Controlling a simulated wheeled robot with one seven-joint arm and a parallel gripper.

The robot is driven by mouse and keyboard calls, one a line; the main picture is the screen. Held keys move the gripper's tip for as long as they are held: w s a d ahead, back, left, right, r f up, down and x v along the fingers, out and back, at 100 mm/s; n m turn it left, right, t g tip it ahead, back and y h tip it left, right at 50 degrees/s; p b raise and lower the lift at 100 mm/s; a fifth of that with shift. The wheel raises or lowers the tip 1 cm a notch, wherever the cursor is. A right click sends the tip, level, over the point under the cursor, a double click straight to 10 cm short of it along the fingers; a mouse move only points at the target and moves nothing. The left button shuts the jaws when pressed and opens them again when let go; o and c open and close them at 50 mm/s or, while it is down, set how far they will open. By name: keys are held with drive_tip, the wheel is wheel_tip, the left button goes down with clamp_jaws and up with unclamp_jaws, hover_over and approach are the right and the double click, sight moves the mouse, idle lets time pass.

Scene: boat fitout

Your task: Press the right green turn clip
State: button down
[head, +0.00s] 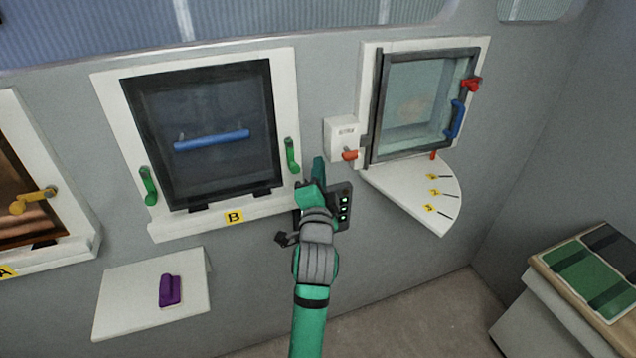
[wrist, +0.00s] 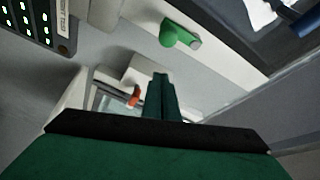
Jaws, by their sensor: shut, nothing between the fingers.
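The right green turn clip (head: 292,155) hangs on the right side of the white frame of dark hatch B (head: 205,135). The clip shows in the wrist view (wrist: 178,35) above my gripper's fingertips, with a gap in the picture between them. The left green turn clip (head: 148,186) is on the left side of the same frame. My gripper (head: 318,168) is shut and empty, just right of the right clip and in front of the wall. Its closed green fingers also show in the wrist view (wrist: 161,82). The head view does not clearly show its depth from the wall.
A small panel with green lights (head: 343,205) is partly hidden behind my wrist. A numbered shelf (head: 400,197) juts out below. A purple handle (head: 170,290) lies on the left shelf.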

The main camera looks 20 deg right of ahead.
sight(292, 157)
drive_tip(key=a, duration=0.1)
drive_tip(key=w+a+f, duration=0.1)
drive_tip(key=a, duration=0.1)
drive_tip(key=shift+w+a+f, duration=0.1)
drive_tip(key=shift+w+f, duration=0.1)
drive_tip(key=shift+w, duration=0.1)
drive_tip(key=shift+w, duration=0.1)
idle(0.3)
